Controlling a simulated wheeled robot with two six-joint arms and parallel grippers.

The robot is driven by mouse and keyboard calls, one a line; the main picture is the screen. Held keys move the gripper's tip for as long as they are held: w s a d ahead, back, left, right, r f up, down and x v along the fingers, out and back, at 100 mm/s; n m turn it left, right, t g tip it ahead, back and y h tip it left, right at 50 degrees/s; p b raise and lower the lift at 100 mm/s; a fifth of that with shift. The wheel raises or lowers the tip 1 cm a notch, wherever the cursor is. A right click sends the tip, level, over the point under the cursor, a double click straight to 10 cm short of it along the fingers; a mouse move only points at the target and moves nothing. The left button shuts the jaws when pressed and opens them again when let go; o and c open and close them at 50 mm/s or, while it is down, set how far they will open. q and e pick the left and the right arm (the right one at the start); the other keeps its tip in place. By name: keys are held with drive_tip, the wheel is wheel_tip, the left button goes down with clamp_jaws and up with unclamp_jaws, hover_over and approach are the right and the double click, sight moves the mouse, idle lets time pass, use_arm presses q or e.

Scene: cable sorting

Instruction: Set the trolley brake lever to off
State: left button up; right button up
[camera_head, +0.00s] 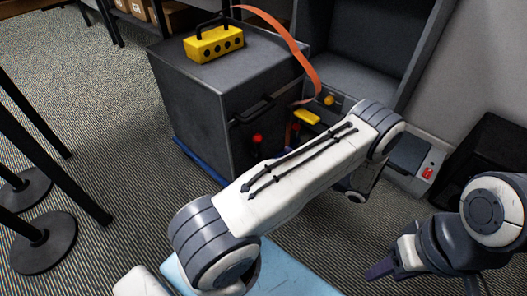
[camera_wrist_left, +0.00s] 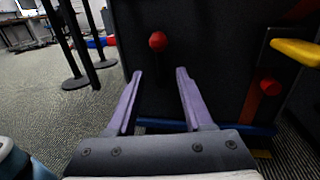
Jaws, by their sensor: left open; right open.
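A dark grey trolley-like cabinet (camera_head: 205,100) stands ahead on a blue base. A red ball knob (camera_head: 257,139) on a dark stem is on its front; this looks like the lever, but I cannot read its setting. In the left wrist view a red ball knob (camera_wrist_left: 158,41) shows beyond and above the fingertips, roughly between them. My left gripper (camera_wrist_left: 155,75) is open and empty, apart from the knob; in the head view my forearm hides it. My right gripper (camera_head: 385,268) is open and empty at the lower right, away from the cabinet.
A second red knob (camera_wrist_left: 270,86) and a yellow handle (camera_wrist_left: 297,50) are right of the fingers. A yellow box (camera_head: 214,44) sits on the cabinet; an orange strap (camera_head: 285,38) hangs beside it. Black posts (camera_head: 35,240) stand at left. Carpet between is clear.

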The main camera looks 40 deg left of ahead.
sight(258, 146)
use_arm(q)
drive_tip(key=s+a+b, duration=0.1)
drive_tip(key=a+b, duration=0.2)
drive_tip(key=a, duration=0.6)
drive_tip(key=shift+a+b, duration=0.15)
drive_tip(key=shift+b, duration=0.15)
drive_tip(key=shift+s, duration=0.1)
clamp_jaws()
drive_tip(key=shift+r, duration=0.15)
idle(0.7)
